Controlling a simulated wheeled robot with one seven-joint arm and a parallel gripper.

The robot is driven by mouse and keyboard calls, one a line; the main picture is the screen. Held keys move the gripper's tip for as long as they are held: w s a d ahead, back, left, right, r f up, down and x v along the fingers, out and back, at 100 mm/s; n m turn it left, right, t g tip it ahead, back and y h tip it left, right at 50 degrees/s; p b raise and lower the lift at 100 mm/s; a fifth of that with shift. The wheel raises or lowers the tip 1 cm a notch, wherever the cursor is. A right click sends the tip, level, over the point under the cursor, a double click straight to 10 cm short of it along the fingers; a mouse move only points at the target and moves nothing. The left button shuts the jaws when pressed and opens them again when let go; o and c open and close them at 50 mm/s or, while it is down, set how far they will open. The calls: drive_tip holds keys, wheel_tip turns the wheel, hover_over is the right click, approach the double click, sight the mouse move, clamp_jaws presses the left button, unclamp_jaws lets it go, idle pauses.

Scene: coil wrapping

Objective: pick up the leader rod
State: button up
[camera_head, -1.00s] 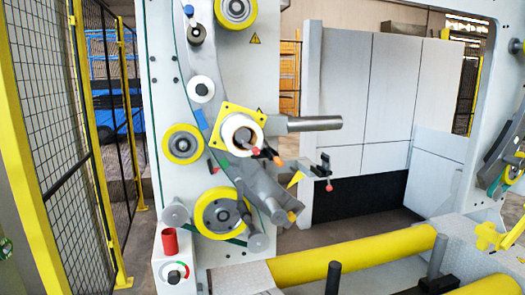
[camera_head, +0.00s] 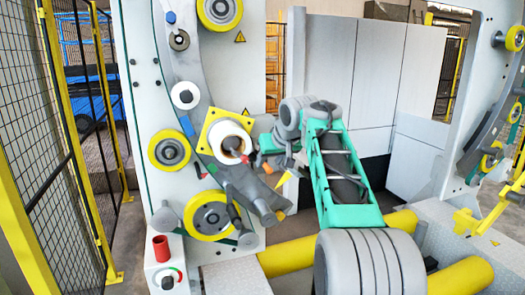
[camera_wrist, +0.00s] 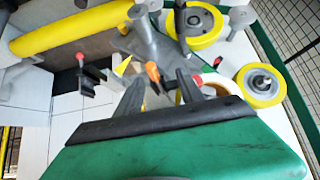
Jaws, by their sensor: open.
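A short dark rod with an orange tip (camera_wrist: 153,73) shows between my gripper's fingers in the wrist view; I cannot tell for sure that it is the leader rod. In the head view an orange tip (camera_head: 267,168) shows just below the white roll (camera_head: 229,133). My gripper (camera_wrist: 161,77) is open, its two dark fingers on either side of the rod in the picture. Contact is not visible. A second dark piece with a red tip (camera_wrist: 80,58) is to the left in the wrist view. In the head view my arm hides part of this area.
The roll sits on a yellow square plate (camera_head: 212,117) on the white machine frame. Yellow-rimmed wheels (camera_head: 170,150) surround it. A yellow roller (camera_head: 287,256) crosses below.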

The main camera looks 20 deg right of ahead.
sight(266, 164)
drive_tip(key=w+f, duration=0.1)
drive_tip(key=w, duration=0.1)
drive_tip(key=w+d+f+p, duration=0.1)
drive_tip(key=w, duration=0.1)
drive_tip(key=w+f, duration=0.2)
drive_tip(key=w, duration=0.1)
drive_tip(key=shift+d+p, duration=0.25)
drive_tip(key=shift+p, duration=0.1)
drive_tip(key=shift+s+r, duration=0.1)
drive_tip(key=shift+c, duration=0.7)
clamp_jaws()
